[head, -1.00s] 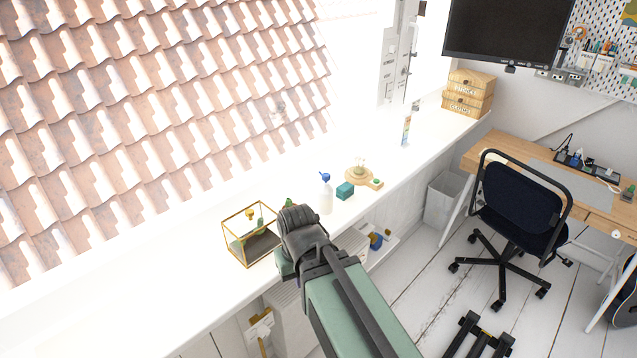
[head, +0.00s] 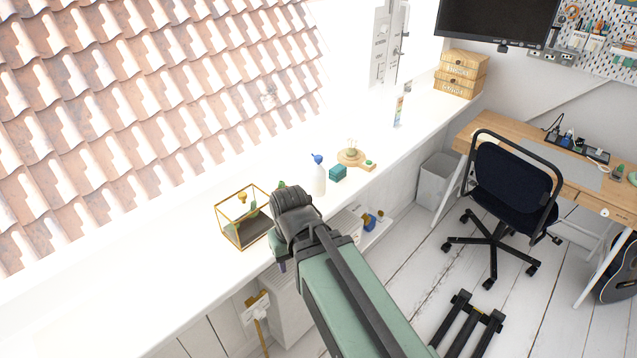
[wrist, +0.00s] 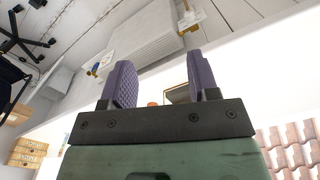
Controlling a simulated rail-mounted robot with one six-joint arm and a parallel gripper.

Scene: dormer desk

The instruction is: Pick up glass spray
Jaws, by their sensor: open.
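The likely glass spray, a white bottle with a blue spray head (head: 319,178), stands upright on the white windowsill in the head view. It is just beyond my wrist, which covers part of the sill nearby. I cannot make it out in the wrist view. My gripper (wrist: 159,64) shows two purple fingers spread apart in the wrist view, with nothing held between them. In the head view the fingers are mostly hidden under my arm, near the sill's front edge, left of and nearer than the bottle.
A gold-framed glass terrarium (head: 241,218) stands left of my wrist. A teal box (head: 338,173) and a round wooden piece (head: 352,158) stand right of the bottle. Below the sill are a radiator (wrist: 150,38) and a low shelf holding a blue item (head: 370,220).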

